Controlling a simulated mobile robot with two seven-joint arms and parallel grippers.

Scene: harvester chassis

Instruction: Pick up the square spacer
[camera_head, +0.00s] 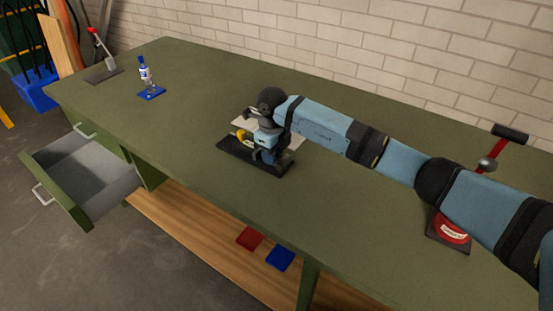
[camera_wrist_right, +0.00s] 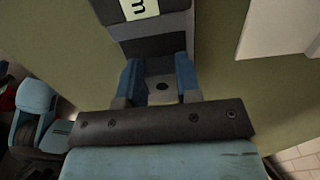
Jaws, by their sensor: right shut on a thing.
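My right gripper (camera_head: 266,156) is low over a dark tray (camera_head: 233,149) near the middle of the green workbench. In the right wrist view, its two blue fingers (camera_wrist_right: 158,72) are shut on a small grey piece with a dark round hole, which looks like the square spacer (camera_wrist_right: 161,89). I cannot tell whether the piece is clear of the tray. In the head view the gripper hides it. The tray also shows in the wrist view (camera_wrist_right: 152,46), with a pale label marked "m". My left gripper is not in view.
A yellow item (camera_head: 242,135) and a pale plate (camera_head: 293,139) are close to the gripper. A bottle on a blue base (camera_head: 146,77) and a red-handled lever (camera_head: 103,53) stand far left. A red round item (camera_head: 451,229) lies under my right arm. A drawer (camera_head: 83,177) hangs open.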

